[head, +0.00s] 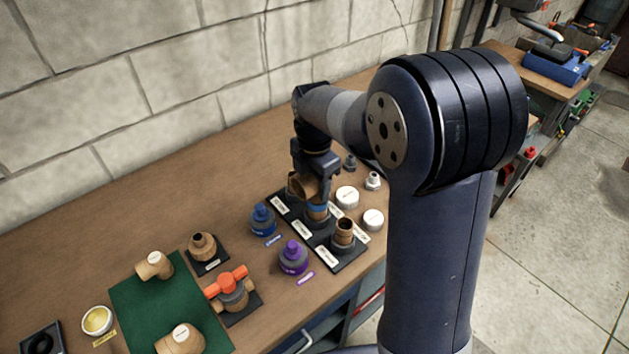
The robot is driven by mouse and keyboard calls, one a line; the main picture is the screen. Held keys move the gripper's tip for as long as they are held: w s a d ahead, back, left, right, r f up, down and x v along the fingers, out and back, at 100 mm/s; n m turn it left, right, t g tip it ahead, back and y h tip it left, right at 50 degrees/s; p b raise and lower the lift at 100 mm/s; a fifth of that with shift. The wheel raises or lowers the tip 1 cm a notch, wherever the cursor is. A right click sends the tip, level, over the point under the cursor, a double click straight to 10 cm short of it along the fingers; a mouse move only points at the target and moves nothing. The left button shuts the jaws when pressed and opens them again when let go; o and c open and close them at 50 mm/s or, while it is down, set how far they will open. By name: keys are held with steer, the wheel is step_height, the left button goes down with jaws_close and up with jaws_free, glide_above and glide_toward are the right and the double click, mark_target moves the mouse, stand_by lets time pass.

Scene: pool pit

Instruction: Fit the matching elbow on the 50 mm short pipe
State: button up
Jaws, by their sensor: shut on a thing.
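My gripper (312,173) is shut on a tan-brown elbow (299,187), with one open mouth facing the lower left. The elbow is over the back part of a black board (349,262) with white labels too small to read. A short brown pipe with a blue band (317,211) stands upright just below and right of the elbow. Another upright pipe (343,232) stands nearer the front. I cannot tell which is the 50 mm one, or whether the elbow touches a pipe; the gripper and elbow hide the board's back part. Two more tan elbows (154,265) (181,338) lie on a green mat (136,299).
A blue can (262,220) and a purple can (293,258) stand left of the board. White caps (347,197) and small grey fittings (373,181) are behind and right. A valve with an orange handle (230,283) sits near the mat. Block wall behind; bare bench at left.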

steer(key=shift+f, duration=0.15)
steer(key=shift+f+b, duration=0.6)
steer(key=shift+f, duration=0.2)
steer(key=shift+f, duration=0.2)
stand_by(0.4)
steer(key=shift+f+b, duration=0.5)
steer(key=shift+f, duration=0.1)
steer(key=o, duration=1.1)
steer(key=shift+o, duration=0.5)
